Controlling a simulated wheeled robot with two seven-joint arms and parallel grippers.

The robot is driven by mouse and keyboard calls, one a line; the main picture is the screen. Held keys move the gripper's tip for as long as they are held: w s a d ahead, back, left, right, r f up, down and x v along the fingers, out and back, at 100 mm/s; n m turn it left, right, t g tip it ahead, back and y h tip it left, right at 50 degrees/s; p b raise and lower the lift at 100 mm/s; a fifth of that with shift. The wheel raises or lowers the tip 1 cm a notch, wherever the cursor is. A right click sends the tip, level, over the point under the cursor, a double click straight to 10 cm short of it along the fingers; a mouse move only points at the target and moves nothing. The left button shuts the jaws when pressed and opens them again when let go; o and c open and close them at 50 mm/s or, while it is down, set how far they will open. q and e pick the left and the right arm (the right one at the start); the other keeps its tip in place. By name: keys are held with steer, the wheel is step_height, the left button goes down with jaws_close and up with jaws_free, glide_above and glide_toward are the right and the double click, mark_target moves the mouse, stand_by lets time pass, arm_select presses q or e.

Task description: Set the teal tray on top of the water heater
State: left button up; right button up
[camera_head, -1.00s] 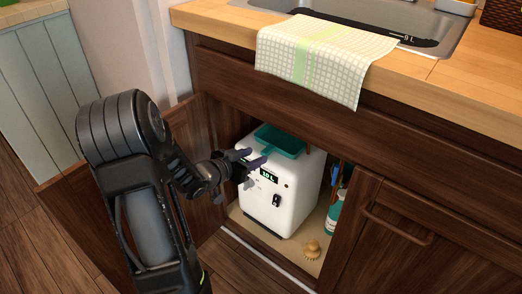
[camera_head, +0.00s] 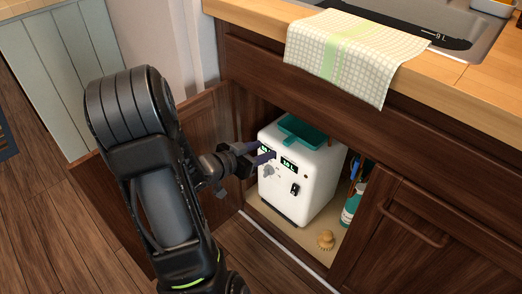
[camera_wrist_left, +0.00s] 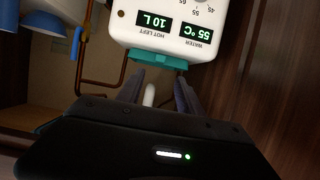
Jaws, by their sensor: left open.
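The teal tray (camera_head: 302,130) lies on top of the white water heater (camera_head: 312,184), inside the open cabinet under the counter. In the left wrist view, a teal edge of the tray (camera_wrist_left: 158,61) shows against the heater (camera_wrist_left: 180,12), whose displays appear upside down. My left gripper (camera_head: 265,154) is open in front of the heater's upper left front, just outside the tray's near side. In the left wrist view its fingers (camera_wrist_left: 158,92) are apart, with a small white piece visible between them. The tray's far side is partly hidden under the counter. My right gripper is out of view.
The open cabinet door (camera_head: 222,118) stands left, close behind my left arm. A round wooden brush (camera_head: 326,240) and a teal bottle (camera_head: 350,209) are at the heater's right on the cabinet floor. A checked towel (camera_head: 350,50) hangs over the counter edge.

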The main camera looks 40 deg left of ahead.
arm_select(q)
steer(key=w+d+f+n+g+h, duration=0.25)
steer(key=d+f+g, duration=0.25)
steer(key=d+f, duration=1.4)
steer(key=s+d+f+g, duration=0.3)
steer(key=s+d+f, duration=0.1)
steer(key=s+d, duration=0.4)
steer(key=s+d+f+g+h, duration=0.1)
steer(key=s+d+f+g, duration=0.3)
steer(key=s+d, duration=0.4)
steer(key=d+f, duration=0.1)
steer(key=d, duration=0.2)
steer(key=shift+d, duration=0.25)
